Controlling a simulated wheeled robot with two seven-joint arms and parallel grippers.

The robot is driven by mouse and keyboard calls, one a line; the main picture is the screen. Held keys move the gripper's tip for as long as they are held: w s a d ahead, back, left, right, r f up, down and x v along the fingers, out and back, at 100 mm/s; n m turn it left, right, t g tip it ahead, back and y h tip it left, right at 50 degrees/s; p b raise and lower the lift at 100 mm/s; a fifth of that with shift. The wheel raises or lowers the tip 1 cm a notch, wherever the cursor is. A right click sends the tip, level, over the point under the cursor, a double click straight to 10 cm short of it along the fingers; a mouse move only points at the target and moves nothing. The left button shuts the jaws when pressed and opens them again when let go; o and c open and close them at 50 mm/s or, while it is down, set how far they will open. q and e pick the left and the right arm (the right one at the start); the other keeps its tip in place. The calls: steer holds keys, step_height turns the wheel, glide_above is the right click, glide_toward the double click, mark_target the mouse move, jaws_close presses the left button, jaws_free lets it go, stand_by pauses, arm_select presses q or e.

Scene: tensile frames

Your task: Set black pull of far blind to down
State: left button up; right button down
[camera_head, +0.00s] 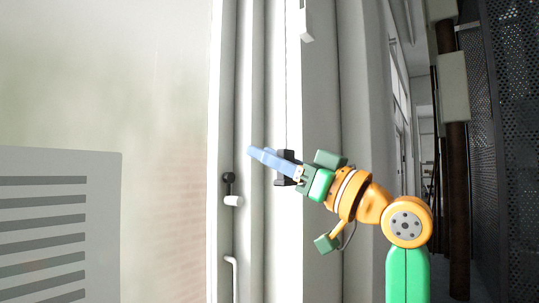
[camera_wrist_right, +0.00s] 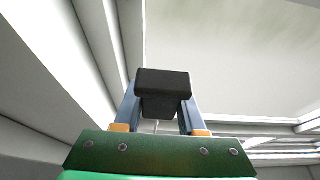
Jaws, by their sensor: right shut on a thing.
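The black pull (camera_head: 283,181) hangs beside a thin cord in front of the pale window frame, near the middle of the head view. My right gripper (camera_head: 272,161) reaches in from the right with its blue fingers around the pull. In the right wrist view the dark pull (camera_wrist_right: 162,82) sits between the two blue fingers of the gripper (camera_wrist_right: 160,105), which is shut on it. The fingers partly hide the pull in the head view. My left gripper is not in view.
A white block (camera_head: 306,25) hangs at the top of the head view. A dark knob with a white end (camera_head: 233,200) and a white handle (camera_head: 234,270) are on the frame to the left. A slatted white panel (camera_head: 60,220) stands at lower left. Perforated dark panels (camera_head: 510,130) are at right.

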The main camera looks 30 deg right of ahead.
steer(key=shift+c, duration=2.4)
jaws_free()
steer(key=shift+s+r, duration=0.1)
steer(key=b+v, duration=0.3)
steer(key=v, duration=0.4)
steer(key=shift+b, duration=0.4)
